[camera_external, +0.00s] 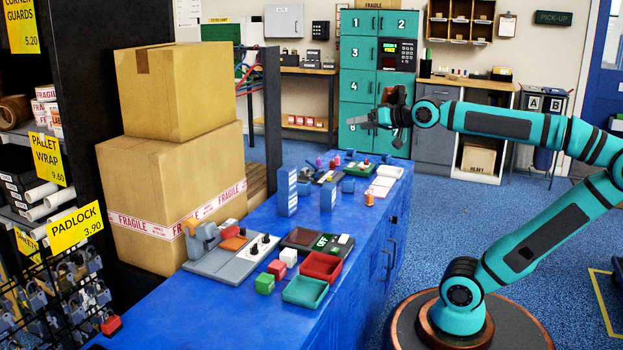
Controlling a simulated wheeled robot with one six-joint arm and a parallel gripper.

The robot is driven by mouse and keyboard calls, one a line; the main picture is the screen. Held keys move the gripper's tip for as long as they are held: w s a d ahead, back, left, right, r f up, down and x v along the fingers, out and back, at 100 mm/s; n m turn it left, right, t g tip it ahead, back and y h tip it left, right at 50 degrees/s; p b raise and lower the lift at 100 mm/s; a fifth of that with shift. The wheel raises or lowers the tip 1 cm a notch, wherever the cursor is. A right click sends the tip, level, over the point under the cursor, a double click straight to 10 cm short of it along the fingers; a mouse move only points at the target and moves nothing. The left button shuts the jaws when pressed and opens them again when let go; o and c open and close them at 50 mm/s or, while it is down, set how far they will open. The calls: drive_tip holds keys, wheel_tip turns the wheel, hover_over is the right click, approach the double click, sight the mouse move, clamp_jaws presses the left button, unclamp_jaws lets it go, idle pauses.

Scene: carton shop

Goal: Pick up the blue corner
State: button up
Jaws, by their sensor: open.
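Several blue pieces stand on the blue counter (240,300). One is a tall upright blue piece (288,192), and a shorter upright blue piece (327,196) stands to its right. A small blue piece (348,185) lies farther back on the right. I cannot tell from this view which of them is the blue corner. My gripper (358,121) is open and empty, pointing left, high above the far part of the counter and apart from all the pieces.
A red tray (321,267) and a green tray (304,291) sit near the counter's front right, by small green, red and white cubes. A grey device (232,254) stands left of them. Stacked cartons (175,185) rise at the left. Open air surrounds my gripper.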

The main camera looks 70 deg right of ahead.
drive_tip(key=w+d+f+m+g+h, duration=0.1)
drive_tip(key=w+d+f+m+g, duration=0.25)
drive_tip(key=w+d+m, duration=0.35)
drive_tip(key=m+g+y, duration=0.3)
drive_tip(key=m+g, duration=0.8)
drive_tip(key=m, duration=1)
hover_over(352, 184)
drive_tip(key=w+d, duration=0.1)
drive_tip(key=d, duration=0.1)
wheel_tip(352, 184, down, 15)
wheel_tip(352, 184, down, 11)
drive_tip(key=shift+d, duration=0.1)
drive_tip(key=shift+s+d+f, duration=0.1)
drive_tip(key=shift+d+f, duration=0.05)
drive_tip(key=shift+f, duration=2.55)
drive_tip(key=c, duration=1)
